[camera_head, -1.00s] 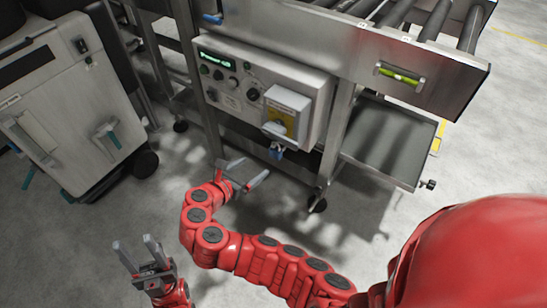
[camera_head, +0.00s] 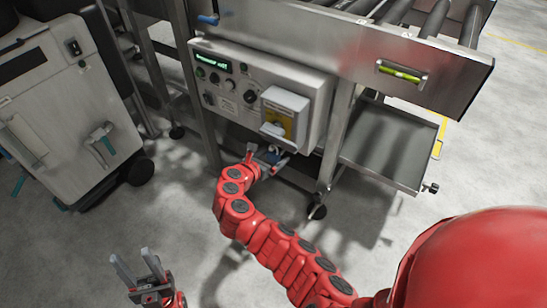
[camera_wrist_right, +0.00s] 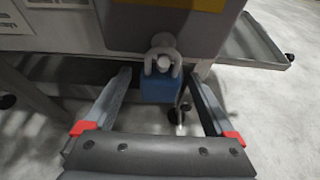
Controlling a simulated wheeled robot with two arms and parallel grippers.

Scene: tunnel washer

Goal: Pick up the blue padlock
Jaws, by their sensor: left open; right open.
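The blue padlock (camera_wrist_right: 160,88) hangs by its grey shackle below the grey box with the yellow plate. In the right wrist view it is upright, between the two open fingers of my right gripper (camera_wrist_right: 165,95), with a gap on both sides. In the head view the padlock (camera_head: 272,151) is small and partly hidden by my right gripper (camera_head: 266,160), which is just under the control panel. My left gripper (camera_head: 136,272) is open and empty at the lower left, far from the padlock.
The control panel (camera_head: 228,88) with buttons and a green display is mounted on the steel frame. A lower tray (camera_head: 390,155) stands to the right of it. A white cabinet (camera_head: 60,110) stands at the left. The floor between is clear.

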